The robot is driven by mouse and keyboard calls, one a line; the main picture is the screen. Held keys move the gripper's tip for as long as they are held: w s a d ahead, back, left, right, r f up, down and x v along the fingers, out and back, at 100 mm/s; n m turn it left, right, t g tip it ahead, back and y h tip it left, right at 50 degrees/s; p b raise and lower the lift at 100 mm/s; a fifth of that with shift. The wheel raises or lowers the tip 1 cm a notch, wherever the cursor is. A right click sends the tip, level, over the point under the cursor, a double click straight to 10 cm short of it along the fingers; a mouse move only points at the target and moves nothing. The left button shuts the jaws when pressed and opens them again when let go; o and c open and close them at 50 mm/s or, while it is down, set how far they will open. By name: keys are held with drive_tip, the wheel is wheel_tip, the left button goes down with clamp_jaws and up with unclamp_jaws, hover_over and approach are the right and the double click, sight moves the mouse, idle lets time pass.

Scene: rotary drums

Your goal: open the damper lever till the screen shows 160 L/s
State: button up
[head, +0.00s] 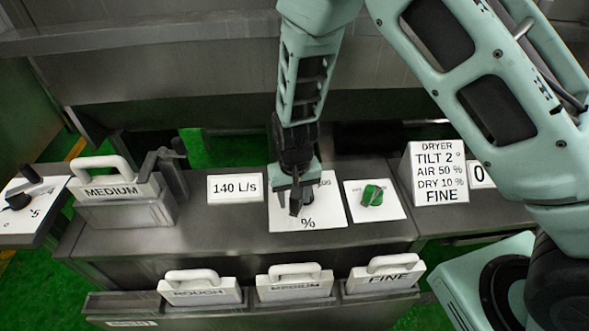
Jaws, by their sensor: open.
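The small white screen (236,188) reads "140 L/s" and stands on the grey console. To its right is a white dial plate (328,205) with a "%" mark at its front edge and part of a number at its back right. My gripper (296,207) points down over this plate, its dark fingers open. The damper lever cannot be made out clearly; dark parts at the fingers may belong to it, and my gripper covers the middle of the plate. I cannot tell whether the fingers touch anything.
A green knob (372,195) sits on a plate to the right. Beyond it a sign (437,174) reads "DRYER TILT 2° AIR 50 % DRY 10 % FINE". A "MEDIUM" cassette (112,192) stands at left, near a black-handled dial (28,195). Three handled cassettes (294,283) line the front rack.

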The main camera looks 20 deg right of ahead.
wheel_tip(320, 180, up, 16)
drive_tip(key=b, duration=0.2)
drive_tip(key=shift+r, duration=0.1)
idle(0.3)
drive_tip(key=s+r+n, duration=0.2)
drive_tip(key=s+n, duration=0.2)
drive_tip(key=s, duration=0.7)
drive_tip(key=s+r+n, duration=0.2)
drive_tip(key=s+n, duration=0.1)
drive_tip(key=s, duration=0.8)
drive_tip(key=shift+s+d+r+n+y, duration=0.3)
drive_tip(key=shift+d+n, duration=0.1)
idle(1.0)
